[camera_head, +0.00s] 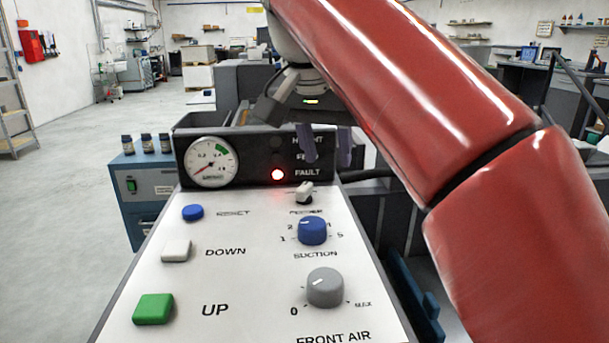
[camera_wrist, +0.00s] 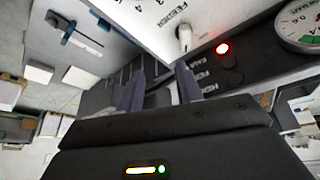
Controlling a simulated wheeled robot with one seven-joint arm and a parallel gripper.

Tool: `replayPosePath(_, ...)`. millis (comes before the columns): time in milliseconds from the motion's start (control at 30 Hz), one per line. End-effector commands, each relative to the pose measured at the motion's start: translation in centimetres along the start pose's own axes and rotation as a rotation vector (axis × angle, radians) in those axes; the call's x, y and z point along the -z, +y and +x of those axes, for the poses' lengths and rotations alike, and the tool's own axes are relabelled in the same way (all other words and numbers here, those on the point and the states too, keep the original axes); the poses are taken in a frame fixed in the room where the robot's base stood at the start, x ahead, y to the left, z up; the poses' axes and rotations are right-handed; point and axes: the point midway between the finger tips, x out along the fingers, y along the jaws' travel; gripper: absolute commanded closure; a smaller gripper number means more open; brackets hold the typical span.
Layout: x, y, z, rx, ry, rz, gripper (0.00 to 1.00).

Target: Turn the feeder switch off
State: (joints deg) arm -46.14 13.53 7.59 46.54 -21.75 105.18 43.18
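The feeder switch (camera_head: 304,193) is a small white lever on a dark base on the sloped control panel (camera_head: 235,290), just below the dark instrument strip. Its printed label is partly legible. The switch (camera_wrist: 184,37) also shows in the wrist view, just beyond the right-hand finger. My gripper (camera_head: 327,147) hangs in front of the right part of the instrument strip, above the switch and apart from it. In the wrist view my gripper (camera_wrist: 160,70) shows two grey fingers with a clear gap and nothing between them.
A red fault lamp (camera_head: 278,174) glows beside a round gauge (camera_head: 211,162). A blue suction knob (camera_head: 312,230) and grey front air knob (camera_head: 325,287) sit below the switch. Blue reset (camera_head: 193,212), white down (camera_head: 176,250) and green up (camera_head: 153,309) buttons line the left.

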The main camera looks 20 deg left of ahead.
Motion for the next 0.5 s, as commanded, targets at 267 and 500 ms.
replayPosePath(267, -1.2, -4.2, -1.6, 0.01, -0.015, 0.046, 0.64)
replayPosePath(500, -1.3, -4.3, 0.0, 0.007, -0.016, 0.05, 0.64)
